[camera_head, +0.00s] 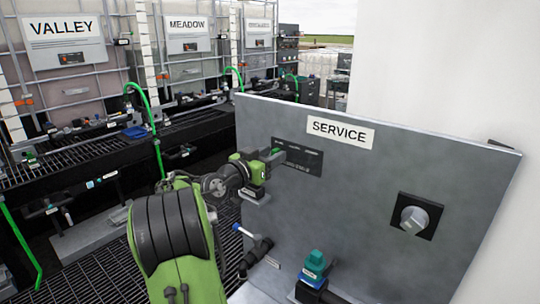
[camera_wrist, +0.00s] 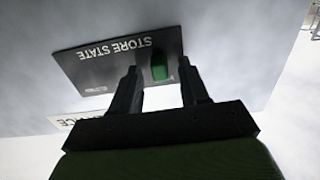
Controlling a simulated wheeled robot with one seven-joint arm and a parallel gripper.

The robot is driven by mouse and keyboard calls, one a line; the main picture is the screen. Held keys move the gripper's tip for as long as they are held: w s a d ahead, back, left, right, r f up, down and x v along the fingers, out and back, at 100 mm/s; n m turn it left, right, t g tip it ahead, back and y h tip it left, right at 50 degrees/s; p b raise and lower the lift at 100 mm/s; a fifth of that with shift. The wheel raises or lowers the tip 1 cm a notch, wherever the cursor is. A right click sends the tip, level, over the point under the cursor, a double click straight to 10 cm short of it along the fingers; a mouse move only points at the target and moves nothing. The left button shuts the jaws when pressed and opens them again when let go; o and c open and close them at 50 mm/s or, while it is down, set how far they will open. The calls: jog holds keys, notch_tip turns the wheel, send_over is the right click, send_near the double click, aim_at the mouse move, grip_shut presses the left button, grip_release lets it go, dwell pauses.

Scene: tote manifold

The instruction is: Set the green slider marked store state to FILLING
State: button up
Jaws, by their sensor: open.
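The green slider (camera_wrist: 159,72) sits on a dark plate marked STORE STATE (camera_wrist: 108,60), shown upside down in the wrist view. My gripper (camera_wrist: 160,75) is open, with one black finger on each side of the slider in that view. I cannot tell whether either finger touches it. In the head view, my gripper (camera_head: 278,156) is at the dark plate (camera_head: 305,161) on the grey SERVICE panel (camera_head: 380,190). My gripper hides the slider there. The FILLING mark is too small to read.
A grey knob (camera_head: 413,219) is on the panel's right part. A teal-handled valve (camera_head: 314,264) and a blue-tipped valve (camera_head: 255,243) stand below the panel. Caged totes marked VALLEY (camera_head: 65,35) and MEADOW (camera_head: 188,30) stand at the back left.

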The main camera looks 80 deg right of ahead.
aim_at(295, 155)
grip_shut()
jog(key=s+b, duration=0.1)
jog(key=s+a+b, duration=0.1)
jog(key=s, duration=0.1)
jog(key=s+a+b, duration=0.1)
jog(key=s, duration=0.1)
jog(key=shift+w, duration=0.2)
grip_release()
